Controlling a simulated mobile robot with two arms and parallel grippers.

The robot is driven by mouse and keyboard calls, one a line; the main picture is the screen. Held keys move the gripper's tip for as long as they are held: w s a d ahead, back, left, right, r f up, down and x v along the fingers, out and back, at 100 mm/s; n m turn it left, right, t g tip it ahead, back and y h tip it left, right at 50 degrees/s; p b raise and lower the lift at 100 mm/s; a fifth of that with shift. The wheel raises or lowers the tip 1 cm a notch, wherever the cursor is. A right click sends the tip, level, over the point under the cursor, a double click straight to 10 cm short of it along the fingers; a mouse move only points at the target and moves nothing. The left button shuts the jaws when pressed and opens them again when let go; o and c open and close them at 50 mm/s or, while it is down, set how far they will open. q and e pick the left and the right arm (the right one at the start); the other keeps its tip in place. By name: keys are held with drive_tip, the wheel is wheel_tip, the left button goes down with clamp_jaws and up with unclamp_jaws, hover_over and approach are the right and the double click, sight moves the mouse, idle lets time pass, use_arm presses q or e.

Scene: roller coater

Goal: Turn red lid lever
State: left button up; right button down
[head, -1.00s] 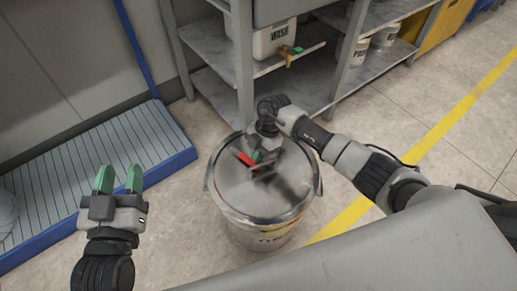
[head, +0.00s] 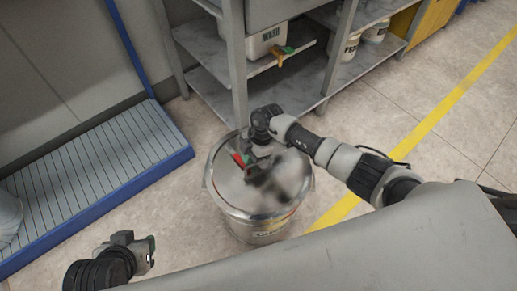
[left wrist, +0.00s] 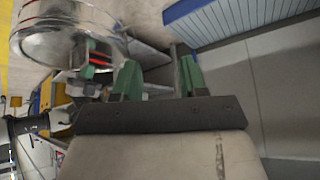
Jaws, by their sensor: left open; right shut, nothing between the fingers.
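A round metal pail (head: 222,190) with a shiny lid stands on the floor in the middle of the head view. The red lid lever (head: 238,160) is a short red piece on top of the lid; it also shows in the left wrist view (left wrist: 99,59). My right gripper (head: 253,168) is shut and empty, low over the lid just beside the red lever. I cannot tell whether it touches the lever. My left gripper (head: 148,247) is at lower left, away from the pail, its fingers mostly hidden there. The left wrist view shows its green fingers (left wrist: 160,78) apart with nothing between them.
A grey shelf unit (head: 232,60) stands behind the pail, holding a white container with a tap (head: 265,42) and white tubs (head: 350,46). A blue-edged ribbed platform (head: 90,165) lies to the left. A grey surface (head: 390,235) fills the lower right.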

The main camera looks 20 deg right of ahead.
use_arm(q)
drive_tip(key=shift+s+f+g, duration=0.15)
drive_tip(key=shift+s+g, duration=0.1)
drive_tip(key=shift+g, duration=0.05)
drive_tip(key=shift+w, duration=0.1)
use_arm(e)
drive_tip(key=shift+w+d+b, duration=0.3)
drive_tip(key=shift+w+d, duration=0.15)
drive_tip(key=shift+w, duration=0.15)
use_arm(q)
drive_tip(key=shift+w+d+r+t, duration=0.2)
drive_tip(key=shift+w+t, duration=0.2)
drive_tip(key=shift+w, duration=0.1)
drive_tip(key=shift+w+d+r+t, duration=0.2)
drive_tip(key=shift+w+t, duration=0.2)
drive_tip(key=shift+w, duration=0.05)
use_arm(e)
drive_tip(key=shift+d, duration=0.1)
